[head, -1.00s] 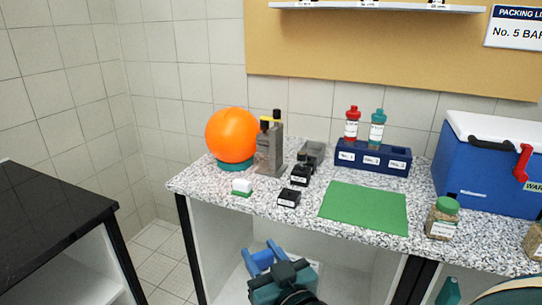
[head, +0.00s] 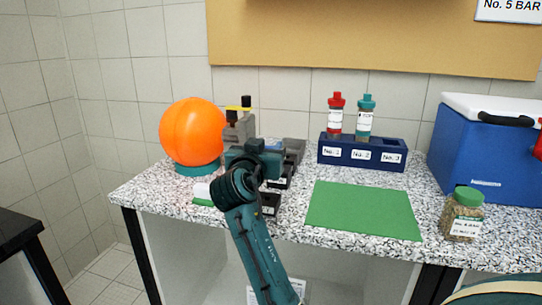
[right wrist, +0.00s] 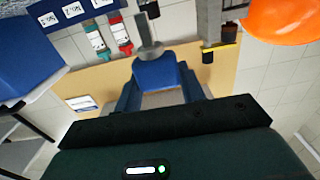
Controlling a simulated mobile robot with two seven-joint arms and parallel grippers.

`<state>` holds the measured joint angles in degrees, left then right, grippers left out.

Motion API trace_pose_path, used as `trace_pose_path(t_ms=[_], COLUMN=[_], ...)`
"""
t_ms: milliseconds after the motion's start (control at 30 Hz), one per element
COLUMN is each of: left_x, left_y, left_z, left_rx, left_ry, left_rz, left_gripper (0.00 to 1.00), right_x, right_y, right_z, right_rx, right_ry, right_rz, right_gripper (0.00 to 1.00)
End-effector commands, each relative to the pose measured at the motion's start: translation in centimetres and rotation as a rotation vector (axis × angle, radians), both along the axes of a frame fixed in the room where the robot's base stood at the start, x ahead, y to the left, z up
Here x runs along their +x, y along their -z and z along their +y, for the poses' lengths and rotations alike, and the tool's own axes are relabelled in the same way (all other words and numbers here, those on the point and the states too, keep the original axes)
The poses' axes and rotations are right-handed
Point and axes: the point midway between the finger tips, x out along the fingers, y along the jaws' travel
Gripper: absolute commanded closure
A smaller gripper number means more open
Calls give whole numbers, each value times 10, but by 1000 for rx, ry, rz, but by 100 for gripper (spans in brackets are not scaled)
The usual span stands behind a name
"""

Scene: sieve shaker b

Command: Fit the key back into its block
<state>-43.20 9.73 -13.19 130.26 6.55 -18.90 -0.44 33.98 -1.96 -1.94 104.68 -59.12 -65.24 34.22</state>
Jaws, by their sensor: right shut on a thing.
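My right gripper (head: 258,152) reaches over the worktop among the small blocks. In the right wrist view its fingers (right wrist: 158,80) are shut on what looks like the key (right wrist: 149,48), a grey stem with a wider foot; a blue piece lies at the fingertips, and I cannot tell whether it belongs to the key. A small black labelled block (head: 270,203) is partly behind my arm, with another dark block and a grey block (head: 293,148) beyond. I cannot tell which is the key's block, nor whether the key touches it. My left gripper is out of view.
An orange ball (head: 193,132) on a teal ring and a grey fixture (head: 238,128) with a yellow bar stand left. A navy rack (head: 362,153) holds red and teal bottles. A green mat (head: 362,210) lies clear. A jar (head: 463,212) and blue cooler (head: 490,150) stand right.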

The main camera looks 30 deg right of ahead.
Motion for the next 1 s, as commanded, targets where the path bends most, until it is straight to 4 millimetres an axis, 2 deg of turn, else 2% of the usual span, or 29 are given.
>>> trace_pose_path(t_ms=[467, 667, 1000], left_x=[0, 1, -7], left_y=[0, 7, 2], left_z=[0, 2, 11], left_rx=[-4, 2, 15], left_ry=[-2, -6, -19], left_rz=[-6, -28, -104], left_gripper=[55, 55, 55], right_x=[-1, -2, -2], right_y=[-3, 13, 45], right_z=[0, -1, -1], right_rx=[6, 5, 6], right_ry=[18, 19, 19], right_rz=[0, 2, 1], right_gripper=[82, 82, 82])
